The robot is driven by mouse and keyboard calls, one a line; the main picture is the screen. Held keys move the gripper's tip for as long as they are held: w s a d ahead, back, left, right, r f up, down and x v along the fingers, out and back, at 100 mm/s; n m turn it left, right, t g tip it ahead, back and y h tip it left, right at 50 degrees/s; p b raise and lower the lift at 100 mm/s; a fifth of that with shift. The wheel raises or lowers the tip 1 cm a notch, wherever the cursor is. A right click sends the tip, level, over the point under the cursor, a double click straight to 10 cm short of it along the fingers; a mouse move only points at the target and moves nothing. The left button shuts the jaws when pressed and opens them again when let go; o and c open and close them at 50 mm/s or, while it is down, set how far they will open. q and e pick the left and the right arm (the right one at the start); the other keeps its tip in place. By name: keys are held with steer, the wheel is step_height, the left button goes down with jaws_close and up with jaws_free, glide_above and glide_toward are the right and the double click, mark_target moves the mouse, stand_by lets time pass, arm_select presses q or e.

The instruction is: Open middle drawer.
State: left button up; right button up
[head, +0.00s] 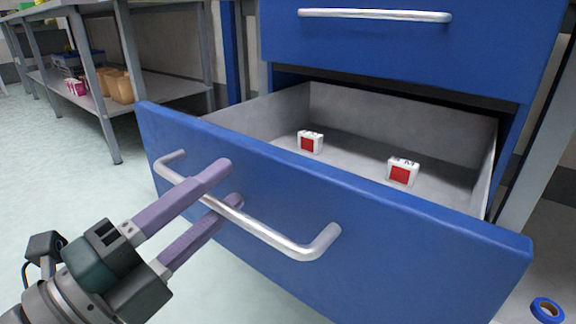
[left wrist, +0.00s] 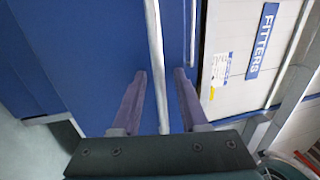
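The blue drawer (head: 330,215) is pulled well out of the cabinet, and its grey inside shows. Its silver bar handle (head: 270,235) runs along the front; it also shows in the left wrist view (left wrist: 155,60). My left gripper (head: 228,183) has its two purple fingers on either side of the handle. In the left wrist view the fingers (left wrist: 160,75) stand apart with the bar between them, and gaps show beside the bar. My right gripper is in neither view.
Two small white-and-red boxes (head: 310,142) (head: 403,171) lie in the drawer. A closed blue drawer (head: 420,45) is above. A grey shelf table (head: 170,88) stands at the left, and a blue tape roll (head: 547,310) lies at lower right. Open floor (head: 60,165) is at the left.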

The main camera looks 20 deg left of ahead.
arm_select(q)
steer(key=shift+s, duration=0.1)
steer(key=p+v, duration=0.2)
steer(key=v, duration=0.7)
steer(key=shift+s+a, duration=0.15)
steer(key=shift+s, duration=0.2)
